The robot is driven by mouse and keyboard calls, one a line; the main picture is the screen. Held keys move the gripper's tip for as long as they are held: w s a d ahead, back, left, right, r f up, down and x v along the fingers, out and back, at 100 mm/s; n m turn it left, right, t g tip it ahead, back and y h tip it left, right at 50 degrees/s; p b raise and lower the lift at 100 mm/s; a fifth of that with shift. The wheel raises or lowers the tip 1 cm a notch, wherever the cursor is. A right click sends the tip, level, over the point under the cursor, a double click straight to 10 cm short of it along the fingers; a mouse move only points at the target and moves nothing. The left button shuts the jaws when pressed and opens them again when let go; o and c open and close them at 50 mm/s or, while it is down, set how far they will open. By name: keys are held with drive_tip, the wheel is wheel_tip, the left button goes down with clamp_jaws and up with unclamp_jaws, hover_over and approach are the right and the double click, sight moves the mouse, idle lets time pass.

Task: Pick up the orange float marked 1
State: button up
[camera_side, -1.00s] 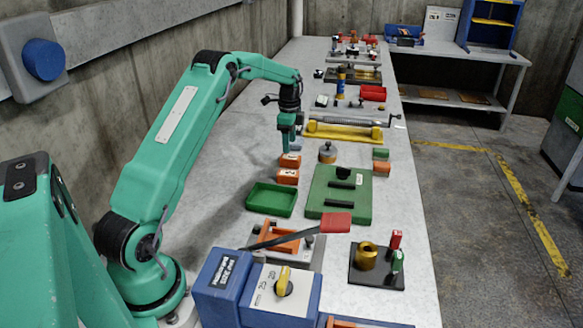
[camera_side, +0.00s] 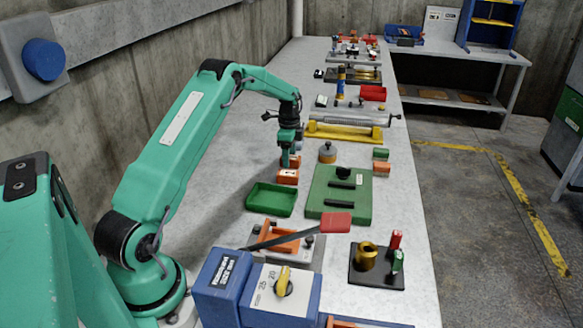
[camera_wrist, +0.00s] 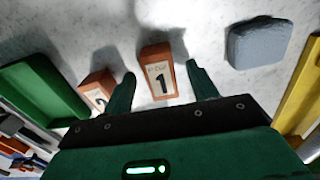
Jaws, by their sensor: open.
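The orange float marked 1 (camera_wrist: 154,61) shows in the wrist view, label facing up, between and slightly beyond my two green fingers. My gripper (camera_wrist: 160,69) is open, with one finger on each side of that float and gaps visible. In the side view my gripper (camera_side: 287,163) is low over the table and mostly hides this float. The orange float marked 2 (camera_wrist: 97,86) is just left of my left finger in the wrist view; an orange float (camera_side: 288,177) stands in front of my gripper in the side view.
A green tray (camera_side: 250,203) lies in front of the floats. A green board with black handles (camera_side: 322,207) is to the right. A grey-blue block (camera_wrist: 258,44) is right of the float in the wrist view. A yellow fixture (camera_side: 345,132) stands behind.

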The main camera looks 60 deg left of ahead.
drive_tip(key=shift+c, duration=0.2)
drive_tip(key=c, duration=1.1)
drive_tip(key=shift+o, duration=0.2)
drive_tip(key=shift+r, duration=0.1)
drive_tip(key=shift+r, duration=0.85)
wheel_tip(320, 180, up, 2)
drive_tip(key=shift+r, duration=0.25)
drive_tip(key=d+r, duration=0.6)
drive_tip(key=d, duration=0.5)
drive_tip(key=shift+d+r, duration=0.35)
